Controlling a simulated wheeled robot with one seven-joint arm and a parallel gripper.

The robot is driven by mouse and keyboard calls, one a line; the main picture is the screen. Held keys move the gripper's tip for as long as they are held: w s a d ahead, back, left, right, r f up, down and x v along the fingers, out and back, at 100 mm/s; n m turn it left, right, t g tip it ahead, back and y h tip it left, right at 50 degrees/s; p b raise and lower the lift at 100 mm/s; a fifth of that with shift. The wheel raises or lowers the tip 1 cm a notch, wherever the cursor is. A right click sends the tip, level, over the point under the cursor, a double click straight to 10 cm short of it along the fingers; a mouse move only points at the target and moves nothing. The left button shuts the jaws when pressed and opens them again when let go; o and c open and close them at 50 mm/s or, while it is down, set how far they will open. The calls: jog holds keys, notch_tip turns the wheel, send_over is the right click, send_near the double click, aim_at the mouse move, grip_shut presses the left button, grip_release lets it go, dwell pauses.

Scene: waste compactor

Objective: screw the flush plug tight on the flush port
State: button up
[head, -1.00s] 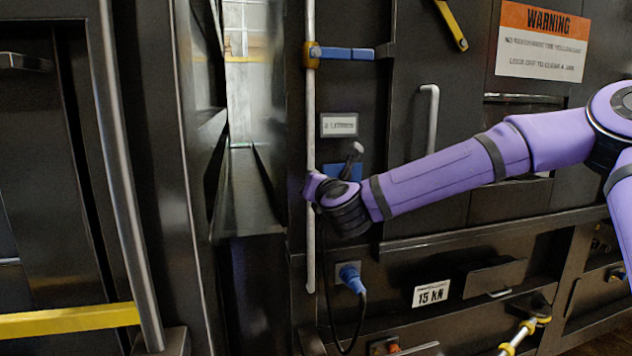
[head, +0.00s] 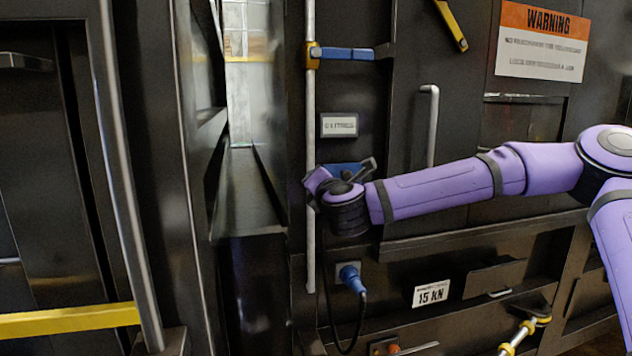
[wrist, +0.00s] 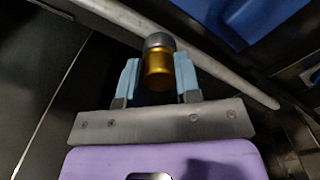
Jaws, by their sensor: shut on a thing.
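In the wrist view, a brass cylinder, which I take to be the flush plug (wrist: 158,70), sits between the light blue fingers of my gripper (wrist: 158,82). The gripper is shut on it. A dark grey round end (wrist: 160,41) caps the far side of the cylinder. I cannot tell whether this is part of the plug or the flush port, nor whether any thread is engaged. In the head view my wrist is in front of the dark panel beside the vertical pipe, and it hides the fingers, plug and port.
A grey vertical pipe (head: 310,130) runs close by my wrist. A blue lever (head: 345,54) is above, and a blue connector (head: 351,278) with a hanging black cable is below. A grey handle (head: 431,125) stands out from the panel at right.

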jog(key=m, duration=0.5)
dwell(0.3)
jog(key=o, duration=1.1)
jog(key=shift+c, duration=0.4)
